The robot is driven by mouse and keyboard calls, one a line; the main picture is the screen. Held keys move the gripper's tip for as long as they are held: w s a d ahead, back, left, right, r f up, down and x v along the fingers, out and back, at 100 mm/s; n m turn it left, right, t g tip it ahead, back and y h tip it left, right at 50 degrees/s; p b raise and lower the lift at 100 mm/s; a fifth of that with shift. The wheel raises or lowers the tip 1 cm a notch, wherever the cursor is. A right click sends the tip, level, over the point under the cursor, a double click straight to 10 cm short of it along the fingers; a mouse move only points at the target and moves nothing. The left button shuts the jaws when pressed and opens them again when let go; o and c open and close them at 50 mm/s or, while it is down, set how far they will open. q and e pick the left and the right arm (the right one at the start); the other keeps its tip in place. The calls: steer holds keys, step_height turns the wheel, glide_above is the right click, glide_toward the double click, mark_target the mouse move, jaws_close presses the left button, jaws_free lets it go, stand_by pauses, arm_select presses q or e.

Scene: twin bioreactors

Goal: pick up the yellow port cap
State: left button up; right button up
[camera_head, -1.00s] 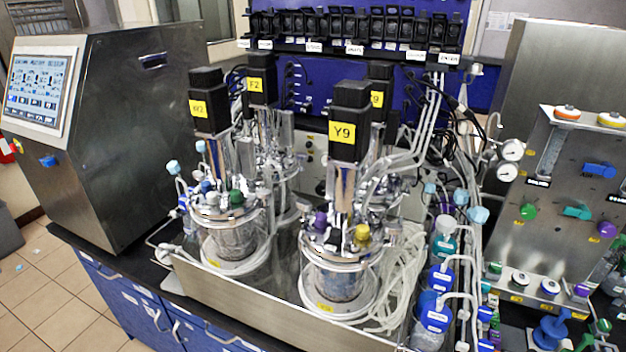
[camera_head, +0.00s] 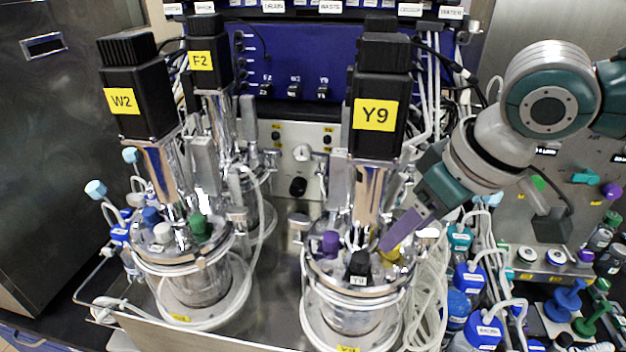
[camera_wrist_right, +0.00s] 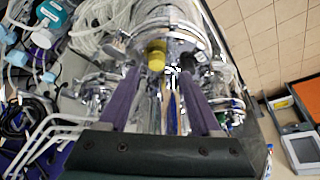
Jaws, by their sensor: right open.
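The yellow port cap (camera_head: 390,253) sits on the lid of the Y9 bioreactor (camera_head: 352,275), at the lid's right side. It is partly hidden behind my right gripper (camera_head: 388,246), which comes down from the upper right with its purple fingers at the cap. In the right wrist view the yellow cap (camera_wrist_right: 156,54) shows near the tips of the two purple fingers, toward the left one. My right gripper (camera_wrist_right: 158,72) is open, and nothing is held. I cannot tell whether a finger touches the cap. My left gripper is not in view.
A purple cap (camera_head: 330,242) and a black cap (camera_head: 359,264) stand on the same lid. The Y9 motor (camera_head: 380,85) rises above it. The W2 vessel (camera_head: 190,265) stands at left. Clear tubing (camera_head: 428,285) and blue-capped bottles (camera_head: 470,279) crowd the right.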

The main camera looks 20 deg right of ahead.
mark_target(395, 253)
steer(key=shift+p+x, duration=0.5)
steer(key=shift+x, duration=1.8)
steer(key=shift+w+d, duration=0.2)
steer(key=shift+r, duration=0.1)
jaws_close()
